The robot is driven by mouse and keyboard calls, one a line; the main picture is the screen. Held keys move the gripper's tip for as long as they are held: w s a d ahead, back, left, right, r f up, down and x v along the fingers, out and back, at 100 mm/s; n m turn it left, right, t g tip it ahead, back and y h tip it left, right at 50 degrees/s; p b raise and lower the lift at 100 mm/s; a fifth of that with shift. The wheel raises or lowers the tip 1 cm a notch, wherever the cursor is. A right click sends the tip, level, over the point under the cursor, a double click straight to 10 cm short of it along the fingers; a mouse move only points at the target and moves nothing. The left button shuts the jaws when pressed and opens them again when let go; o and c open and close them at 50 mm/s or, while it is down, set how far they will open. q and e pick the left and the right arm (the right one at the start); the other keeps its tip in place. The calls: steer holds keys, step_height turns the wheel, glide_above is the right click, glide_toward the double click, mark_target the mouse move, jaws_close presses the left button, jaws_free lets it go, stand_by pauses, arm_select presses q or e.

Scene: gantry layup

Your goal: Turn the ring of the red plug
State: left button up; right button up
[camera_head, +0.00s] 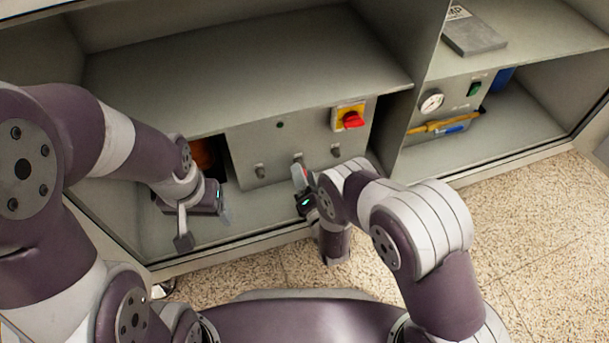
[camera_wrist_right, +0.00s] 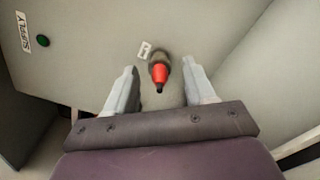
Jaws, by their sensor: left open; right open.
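The red plug (camera_wrist_right: 160,73) is seen nearly end-on in the right wrist view, with a dark tip towards me and a dark grey ring (camera_wrist_right: 158,60) behind it at the panel. My right gripper (camera_wrist_right: 162,70) is open, with one finger on each side of the plug and a visible gap to both. In the head view the right gripper (camera_head: 301,178) is in front of the panel's lower middle and largely hides the plug. My left gripper (camera_head: 206,226) is open and empty over the cabinet floor, left of the panel.
The grey panel (camera_head: 240,140) carries a red rotary switch (camera_head: 352,119) on a yellow plate and several small grey connectors. A green button (camera_wrist_right: 42,41) is beside a SUPPLY label. A gauge box (camera_head: 431,101) stands in the right bay. The cabinet floor before the panel is mostly clear.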

steer(key=p+v, duration=0.5)
steer(key=v, duration=0.7)
steer(key=shift+s, duration=0.25)
